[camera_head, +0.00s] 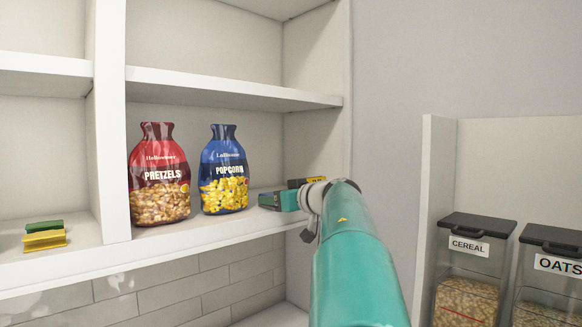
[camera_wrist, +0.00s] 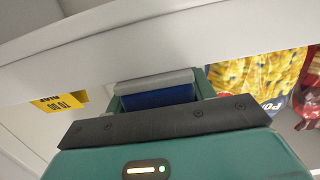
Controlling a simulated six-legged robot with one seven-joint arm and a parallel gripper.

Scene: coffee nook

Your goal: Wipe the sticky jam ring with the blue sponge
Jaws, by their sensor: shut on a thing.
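My gripper (camera_head: 279,200) is at the right end of the middle shelf, to the right of the popcorn bag. In the wrist view my gripper (camera_wrist: 156,92) is shut on the blue sponge (camera_wrist: 158,97), of which a dark blue strip shows between the jaws. The sponge cannot be made out in the head view. No jam ring can be made out in either view.
A red pretzels bag (camera_head: 159,175) and a blue popcorn bag (camera_head: 224,172) stand on the shelf (camera_head: 215,234). A yellow-and-black item (camera_head: 314,181) is close behind my gripper. A green-and-yellow block (camera_head: 45,240) lies far left. Cereal (camera_head: 468,270) and oats (camera_head: 550,285) containers stand right.

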